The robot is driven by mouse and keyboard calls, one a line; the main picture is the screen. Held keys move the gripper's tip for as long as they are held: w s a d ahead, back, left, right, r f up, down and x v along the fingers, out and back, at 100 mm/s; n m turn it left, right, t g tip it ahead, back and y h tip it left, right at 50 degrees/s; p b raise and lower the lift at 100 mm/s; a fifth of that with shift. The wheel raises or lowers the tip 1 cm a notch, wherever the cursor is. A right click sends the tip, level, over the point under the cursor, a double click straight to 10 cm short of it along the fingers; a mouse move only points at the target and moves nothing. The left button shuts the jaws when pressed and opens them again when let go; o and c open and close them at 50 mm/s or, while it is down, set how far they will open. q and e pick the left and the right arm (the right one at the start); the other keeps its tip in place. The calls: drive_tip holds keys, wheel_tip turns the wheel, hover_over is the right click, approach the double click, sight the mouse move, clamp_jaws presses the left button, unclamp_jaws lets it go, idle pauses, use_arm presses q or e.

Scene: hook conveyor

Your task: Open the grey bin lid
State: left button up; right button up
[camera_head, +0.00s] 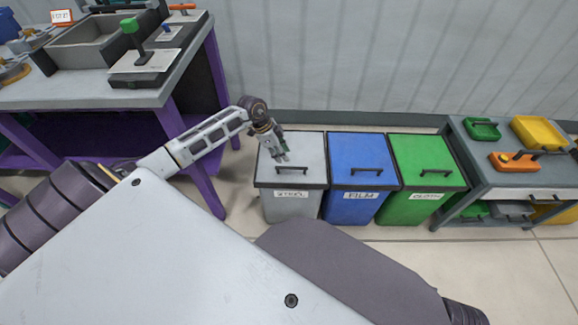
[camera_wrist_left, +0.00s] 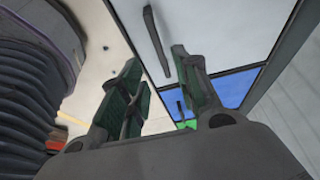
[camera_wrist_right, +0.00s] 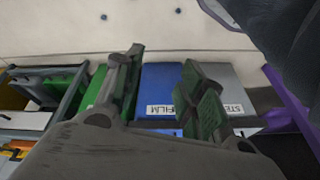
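The grey bin (camera_head: 291,205) with a STEEL label stands at the left of a row of three bins. Its grey lid (camera_head: 308,148) is closed and has a dark bar handle (camera_head: 292,170). My left gripper (camera_head: 283,156) is over the lid, a little behind the handle. In the left wrist view the gripper (camera_wrist_left: 158,85) has its fingers apart with nothing between them, and the handle (camera_wrist_left: 156,38) shows beyond the fingertips. My right gripper is open and empty in the right wrist view (camera_wrist_right: 165,80); the head view does not show it. The grey bin (camera_wrist_right: 233,90) also shows there.
The blue FILM bin (camera_head: 355,205) and the green bin (camera_head: 410,208) stand closed to the right. A shelf unit (camera_head: 490,175) with small boxes is farther right. A purple-legged workbench (camera_head: 180,85) stands left. Open floor (camera_head: 480,250) lies in front.

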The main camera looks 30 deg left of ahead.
sight(291, 167)
use_arm(q)
drive_tip(key=x, duration=0.2)
drive_tip(key=shift+d+f+b, duration=0.15)
drive_tip(key=shift+f+b, duration=0.15)
drive_tip(key=shift+b, duration=0.05)
drive_tip(key=b+x, duration=0.1)
drive_tip(key=x, duration=0.2)
drive_tip(key=shift+w+d+f, duration=0.1)
drive_tip(key=shift+w+f, duration=0.05)
drive_tip(key=shift+f, duration=0.2)
drive_tip(key=shift+w+d+f+b, duration=0.1)
drive_tip(key=shift+d+f+b, duration=0.1)
drive_tip(key=shift+f+b, duration=0.25)
use_arm(e)
drive_tip(key=shift+t+y, duration=0.5)
drive_tip(key=shift+w+a+f, duration=0.1)
drive_tip(key=shift+a+f, duration=0.2)
drive_tip(key=shift+f, duration=0.4)
drive_tip(key=shift+w+a+f, duration=0.1)
drive_tip(key=shift+a+f, duration=0.15)
drive_tip(key=shift+f, duration=0.45)
drive_tip(key=shift+w+a+f, duration=0.1)
drive_tip(key=shift+a+f, duration=0.2)
drive_tip(key=shift+f, duration=0.4)
use_arm(q)
drive_tip(key=shift+f, duration=0.1)
drive_tip(key=shift+c, duration=0.5)
clamp_jaws()
